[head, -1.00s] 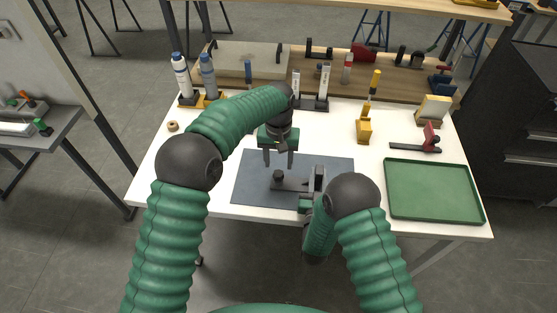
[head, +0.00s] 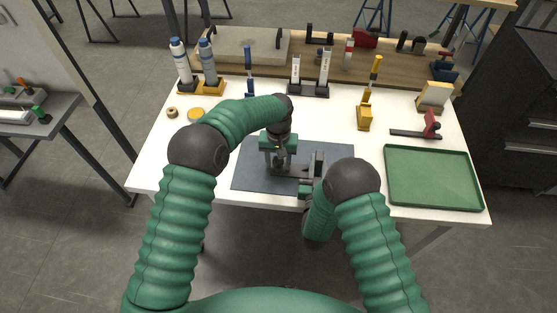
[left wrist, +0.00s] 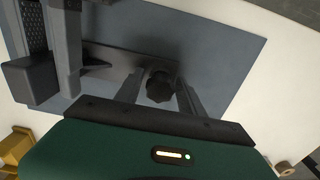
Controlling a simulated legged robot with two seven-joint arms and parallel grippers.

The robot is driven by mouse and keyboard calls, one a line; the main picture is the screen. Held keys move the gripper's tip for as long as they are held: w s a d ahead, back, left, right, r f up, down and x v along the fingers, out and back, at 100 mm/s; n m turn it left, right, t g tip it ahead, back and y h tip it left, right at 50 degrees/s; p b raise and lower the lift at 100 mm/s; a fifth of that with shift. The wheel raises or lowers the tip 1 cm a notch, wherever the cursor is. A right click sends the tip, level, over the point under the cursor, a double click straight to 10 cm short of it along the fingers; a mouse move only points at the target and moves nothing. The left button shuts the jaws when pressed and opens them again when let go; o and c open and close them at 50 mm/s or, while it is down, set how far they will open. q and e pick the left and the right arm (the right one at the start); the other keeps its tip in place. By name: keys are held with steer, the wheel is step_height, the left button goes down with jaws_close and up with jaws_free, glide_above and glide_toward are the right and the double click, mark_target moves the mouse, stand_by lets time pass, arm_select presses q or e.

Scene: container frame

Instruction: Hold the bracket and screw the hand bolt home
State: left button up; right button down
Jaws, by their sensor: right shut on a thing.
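The dark bracket (head: 297,172) lies on the grey mat (head: 250,179); its flat arm also shows in the left wrist view (left wrist: 105,62). The hand bolt, a black lobed knob (left wrist: 160,86), stands at the bracket's left end and is partly hidden in the head view (head: 279,166). My left gripper (head: 278,168) points down over the knob. Its fingers (left wrist: 160,94) are open on either side of the knob, with a visible gap. My right gripper (head: 314,178) is shut on the bracket's right end, its fingers upright there.
A green tray (head: 433,204) lies at the right. A red-handled clamp (head: 430,128), a yellow-based tool (head: 364,117) and bottles in a holder (head: 207,87) stand behind. A yellow round item (head: 196,115) lies near my left arm. White table shows around the mat.

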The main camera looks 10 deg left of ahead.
arm_select(q)
jaws_close()
steer(key=shift+o, duration=1.8)
jaws_free()
steer(key=shift+r, duration=0.1)
arm_select(e)
steer(key=c, duration=1.2)
jaws_free()
arm_select(q)
step_height(320, 180, up, 12)
arm_select(e)
steer(key=shift+o, duration=0.2)
